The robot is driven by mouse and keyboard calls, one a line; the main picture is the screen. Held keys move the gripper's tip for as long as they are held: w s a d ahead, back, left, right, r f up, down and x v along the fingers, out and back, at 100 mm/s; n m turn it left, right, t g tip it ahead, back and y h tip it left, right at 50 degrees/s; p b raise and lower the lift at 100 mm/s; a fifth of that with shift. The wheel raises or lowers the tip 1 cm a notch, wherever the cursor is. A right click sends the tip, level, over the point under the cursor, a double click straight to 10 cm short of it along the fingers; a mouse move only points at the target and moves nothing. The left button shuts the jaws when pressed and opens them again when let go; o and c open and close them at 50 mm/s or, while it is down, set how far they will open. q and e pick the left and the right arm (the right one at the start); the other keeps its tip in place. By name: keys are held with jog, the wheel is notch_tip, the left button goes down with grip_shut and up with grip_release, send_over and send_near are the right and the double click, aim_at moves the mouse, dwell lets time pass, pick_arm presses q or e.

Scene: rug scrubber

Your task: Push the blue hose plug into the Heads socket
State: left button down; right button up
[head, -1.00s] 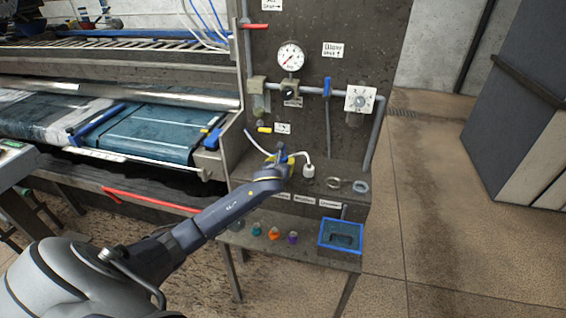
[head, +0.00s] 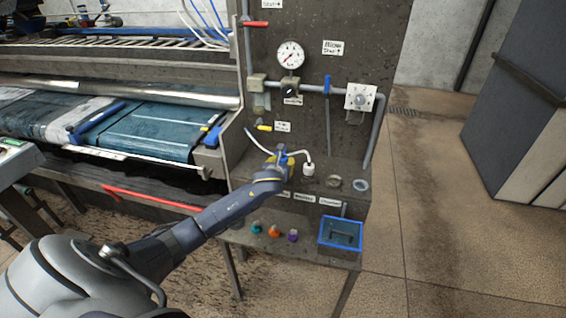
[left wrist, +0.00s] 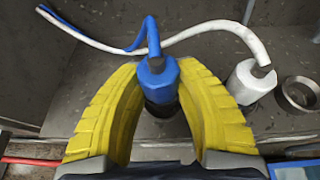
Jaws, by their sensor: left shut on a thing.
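The blue hose plug (left wrist: 157,78) stands roughly upright between the yellow fingers of my left gripper (left wrist: 160,100), which is shut on it. In the head view my left gripper (head: 284,160) is over the ledge (head: 346,170) at the foot of the dark panel. A dark round part shows just under the plug; I cannot tell whether the plug is apart from the Heads socket or in it. The Heads label is hidden behind the gripper. My right gripper is not in view.
A white hose plug (left wrist: 249,82) stands close to the right of the fingers. An open metal ring socket (left wrist: 299,94) is beyond it. A blue tray (head: 341,233) and several coloured small parts (head: 274,232) sit on the lower shelf. The white hose loops behind the gripper.

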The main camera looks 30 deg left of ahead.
pick_arm(q)
jog(key=shift+f, duration=0.7)
dwell(0.3)
jog(key=c, duration=0.9)
grip_release()
jog(key=shift+s, duration=0.1)
jog(key=v, duration=1.2)
